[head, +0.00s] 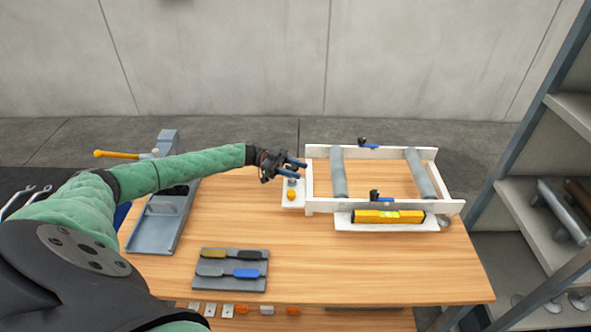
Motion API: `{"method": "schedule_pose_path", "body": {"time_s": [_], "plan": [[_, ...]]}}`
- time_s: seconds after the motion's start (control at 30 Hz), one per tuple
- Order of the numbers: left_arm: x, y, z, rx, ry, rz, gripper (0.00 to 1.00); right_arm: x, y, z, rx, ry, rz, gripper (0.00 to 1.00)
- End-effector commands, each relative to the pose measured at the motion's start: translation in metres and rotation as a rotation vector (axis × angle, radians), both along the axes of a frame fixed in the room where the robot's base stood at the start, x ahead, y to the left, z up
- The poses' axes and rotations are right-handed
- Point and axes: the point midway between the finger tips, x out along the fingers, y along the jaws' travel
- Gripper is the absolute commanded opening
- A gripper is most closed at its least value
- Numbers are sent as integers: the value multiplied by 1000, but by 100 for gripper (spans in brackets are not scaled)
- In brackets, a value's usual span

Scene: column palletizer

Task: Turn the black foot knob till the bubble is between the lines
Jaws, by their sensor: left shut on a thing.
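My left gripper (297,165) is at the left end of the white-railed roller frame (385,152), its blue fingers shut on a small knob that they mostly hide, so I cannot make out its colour. Just below the fingers is a small white plate (287,205) with a dark grey post (291,182) and an orange knob (291,196). A yellow spirit level (370,216) lies along the front of the frame. Its greenish vial (392,214) shows, but the bubble is too small to place against the lines. My right gripper is not in view.
Two grey rollers (338,172) cross the frame. Black clamps with blue levers (376,197) sit on its rails. A grey mat (205,282) with several handled tools lies in front, and a grey metal tray (150,237) stands left. The table's front middle is bare. Shelves (520,215) stand right.

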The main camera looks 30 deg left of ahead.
Motion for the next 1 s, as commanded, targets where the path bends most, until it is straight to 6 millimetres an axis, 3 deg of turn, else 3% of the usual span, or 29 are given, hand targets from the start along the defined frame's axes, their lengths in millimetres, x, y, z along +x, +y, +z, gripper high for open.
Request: {"method": "schedule_pose_path", "body": {"time_s": [0.4, 0.8, 0.83, 0.9, 1.0], "plan": [[2, 1, 0, 0, 1, 236, 18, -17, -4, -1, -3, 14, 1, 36], [4, 1, 0, 0, 1, 257, 18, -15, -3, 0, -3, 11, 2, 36], [4, 1, 0, 0, 1, 257, 47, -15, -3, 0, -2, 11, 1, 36], [4, 1, 0, 0, 1, 257, 60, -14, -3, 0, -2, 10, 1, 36], [4, 1, 0, 0, 1, 257, 63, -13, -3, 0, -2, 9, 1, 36]]}}
